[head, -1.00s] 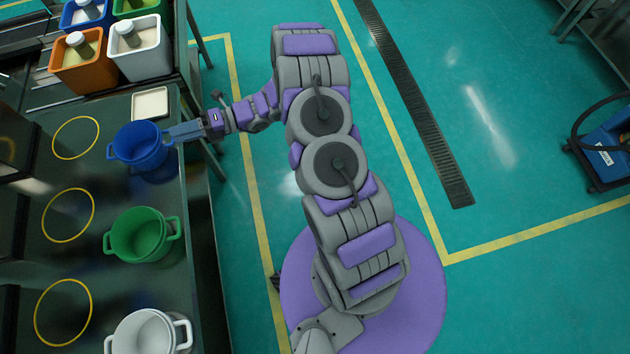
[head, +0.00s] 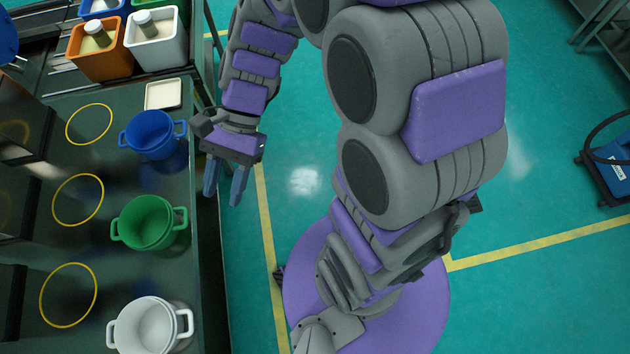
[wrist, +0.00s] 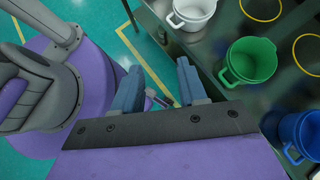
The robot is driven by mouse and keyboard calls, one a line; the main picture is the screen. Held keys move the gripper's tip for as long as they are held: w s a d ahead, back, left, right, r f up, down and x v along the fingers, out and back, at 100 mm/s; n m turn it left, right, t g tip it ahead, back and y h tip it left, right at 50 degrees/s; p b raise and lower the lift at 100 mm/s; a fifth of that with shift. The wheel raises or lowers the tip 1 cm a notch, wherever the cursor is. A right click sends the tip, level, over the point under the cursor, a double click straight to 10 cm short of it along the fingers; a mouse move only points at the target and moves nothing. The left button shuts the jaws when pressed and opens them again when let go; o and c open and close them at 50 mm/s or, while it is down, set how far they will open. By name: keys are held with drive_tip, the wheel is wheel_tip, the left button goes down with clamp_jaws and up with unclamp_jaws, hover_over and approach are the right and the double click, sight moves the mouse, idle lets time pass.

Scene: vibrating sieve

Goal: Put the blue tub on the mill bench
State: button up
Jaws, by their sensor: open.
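The blue tub (head: 153,135) stands upright on the dark bench (head: 199,260), near its right edge, with two side handles. It also shows in the wrist view (wrist: 299,136), cut by the right edge. My gripper (head: 227,196) is open and empty, just right of the bench edge and apart from the tub, its blue fingers pointing toward the picture's bottom. In the wrist view the two fingers (wrist: 158,88) stand apart with nothing between them. I cannot tell which surface is the mill bench.
A green tub (head: 149,223) and a white tub (head: 150,326) stand on the same bench. Yellow rings (head: 78,200) mark clear spots to their left. A shallow cream tray (head: 163,95) and orange (head: 101,47) and white (head: 158,38) bins are further back. A blue cart (head: 610,170) stands right.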

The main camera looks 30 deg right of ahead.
drive_tip(key=s+d+r+n+t+h, duration=0.1)
drive_tip(key=s+d+n+t+h, duration=0.1)
drive_tip(key=s+d+n+h, duration=0.2)
drive_tip(key=s+d+r+n+t+h, duration=0.1)
drive_tip(key=s+d+n, duration=0.4)
drive_tip(key=d, duration=0.5)
drive_tip(key=shift+s+d+n+t+h, duration=0.35)
drive_tip(key=shift+s+t+h, duration=0.35)
drive_tip(key=shift+h, duration=0.7)
drive_tip(key=shift+a, duration=0.1)
